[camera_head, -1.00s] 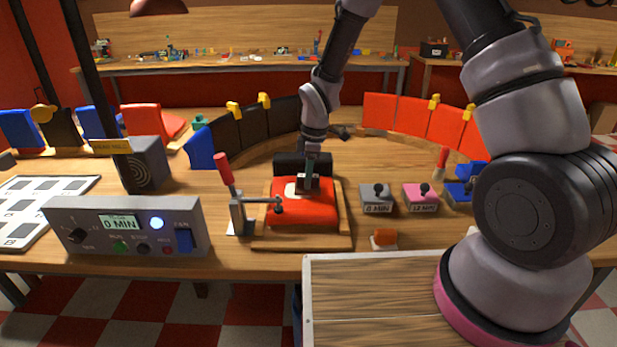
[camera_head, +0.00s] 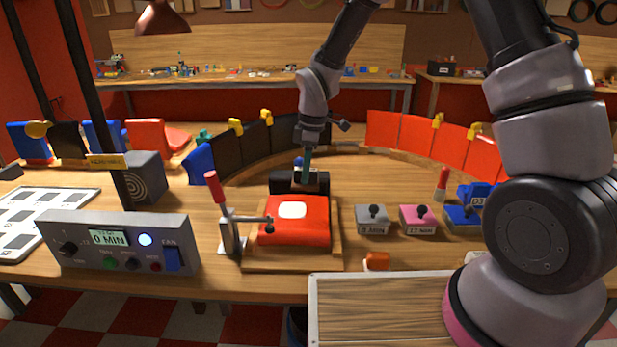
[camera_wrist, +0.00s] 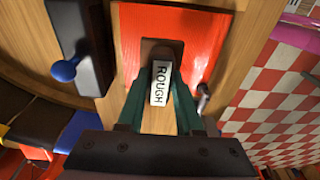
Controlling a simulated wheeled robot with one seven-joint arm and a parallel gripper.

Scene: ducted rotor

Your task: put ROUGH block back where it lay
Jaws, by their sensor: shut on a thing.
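The ROUGH block (camera_wrist: 160,86), with a white label lettered in black, is held between the green fingers of my gripper (camera_wrist: 158,100) in the wrist view. In the head view my gripper (camera_head: 306,172) is above the back edge of the wooden fixture, close to a black block (camera_head: 284,182). The ROUGH block is small and partly hidden there. A red panel (camera_head: 310,235) with a white patch lies in the fixture, in front of my gripper. It also shows beyond the block in the wrist view (camera_wrist: 200,25). I cannot tell where the block lay before.
A red-handled clamp (camera_head: 229,232) stands left of the panel. Grey (camera_head: 372,222), pink (camera_head: 418,220) and blue (camera_head: 462,218) knobbed blocks stand to the right. A control box (camera_head: 118,243) reads 0 MIN.

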